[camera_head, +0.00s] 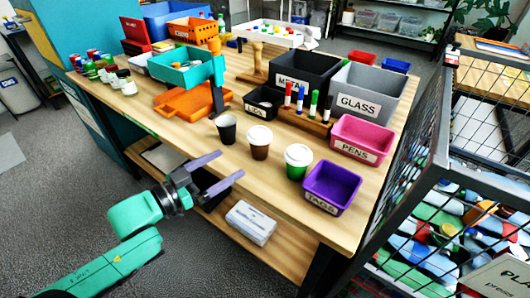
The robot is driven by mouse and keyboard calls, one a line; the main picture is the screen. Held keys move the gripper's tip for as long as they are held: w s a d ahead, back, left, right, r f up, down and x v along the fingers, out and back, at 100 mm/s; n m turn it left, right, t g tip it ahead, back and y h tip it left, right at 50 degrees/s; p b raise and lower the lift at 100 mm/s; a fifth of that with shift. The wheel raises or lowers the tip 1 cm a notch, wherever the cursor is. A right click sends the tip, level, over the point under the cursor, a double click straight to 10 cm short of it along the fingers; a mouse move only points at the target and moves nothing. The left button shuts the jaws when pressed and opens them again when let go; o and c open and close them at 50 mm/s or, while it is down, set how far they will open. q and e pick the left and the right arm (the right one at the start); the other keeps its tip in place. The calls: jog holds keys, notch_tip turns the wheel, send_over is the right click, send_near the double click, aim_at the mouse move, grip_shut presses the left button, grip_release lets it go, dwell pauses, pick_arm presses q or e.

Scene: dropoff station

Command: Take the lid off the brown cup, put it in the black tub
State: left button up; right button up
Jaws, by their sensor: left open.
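The brown cup (259,152) stands upright on the wooden table, with its white lid (260,135) on top. A small black tub (258,110) with a white label, which seems to read "LIDS", stands just behind it. A larger black bin (322,77) labelled "METAL" is farther back. My left gripper (231,164) is open and empty, near the table's front edge, to the lower left of the brown cup and apart from it. My right gripper is not in view.
A dark open cup (226,132) stands left of the brown cup. A green cup with a white lid (298,160) and a purple tub (331,189) stand to its right. Behind are a marker holder (298,116), pink tub (361,136) and grey bin (368,90). A wire cage (440,180) flanks the table.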

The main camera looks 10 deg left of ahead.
aim_at(253, 151)
pick_arm(q)
jog(key=x, duration=0.6)
jog(key=shift+w, duration=0.15)
jog(key=x, duration=0.6)
jog(key=shift+f, duration=0.25)
jog(key=c, duration=1.4)
